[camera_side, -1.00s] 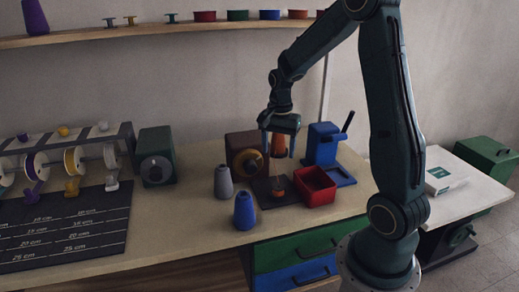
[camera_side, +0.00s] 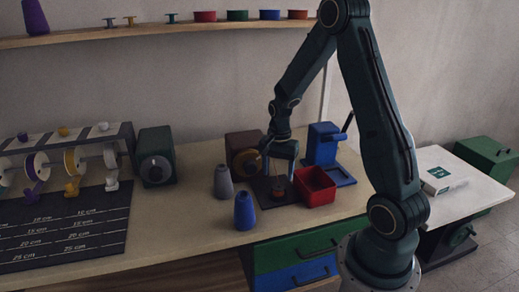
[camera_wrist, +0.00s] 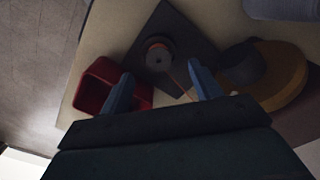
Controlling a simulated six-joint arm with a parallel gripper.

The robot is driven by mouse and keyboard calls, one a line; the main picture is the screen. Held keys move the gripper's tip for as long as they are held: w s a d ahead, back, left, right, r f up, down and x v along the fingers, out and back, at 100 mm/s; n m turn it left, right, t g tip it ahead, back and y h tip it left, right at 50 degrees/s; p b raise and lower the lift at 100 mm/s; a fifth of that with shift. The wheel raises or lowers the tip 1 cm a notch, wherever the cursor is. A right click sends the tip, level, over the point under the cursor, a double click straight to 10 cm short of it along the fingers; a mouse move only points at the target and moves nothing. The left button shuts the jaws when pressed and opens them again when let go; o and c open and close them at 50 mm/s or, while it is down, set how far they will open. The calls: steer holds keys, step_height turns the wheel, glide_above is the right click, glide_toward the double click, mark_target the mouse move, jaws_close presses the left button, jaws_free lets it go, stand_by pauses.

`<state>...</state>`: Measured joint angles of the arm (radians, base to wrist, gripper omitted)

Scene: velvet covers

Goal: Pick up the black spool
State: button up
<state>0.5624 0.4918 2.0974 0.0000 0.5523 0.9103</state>
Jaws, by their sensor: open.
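The black spool (camera_side: 278,190) sits on a dark square mat (camera_side: 263,198) on the workbench, small and dim in the side view. My gripper (camera_side: 278,174) is open, fingers pointing down, just above the spool. In the wrist view my gripper (camera_wrist: 160,70) has its two blue fingers apart, with the spool ahead between the tips. Nothing is held.
A red bin (camera_side: 315,187) stands close right of the mat. A blue cone (camera_side: 245,211) and a grey cone (camera_side: 223,182) stand to the left. A brown box with a yellow disc (camera_side: 243,154) and a blue device (camera_side: 322,145) stand behind.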

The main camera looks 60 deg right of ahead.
mark_target(279, 187)
steer(key=shift+f, duration=0.3)
steer(key=shift+s+d+f, duration=0.1)
steer(key=shift+d+f, duration=0.05)
steer(key=shift+f, duration=1.15)
steer(key=shift+s+d+f, duration=0.1)
steer(key=shift+f, duration=1.2)
steer(key=c, duration=1)
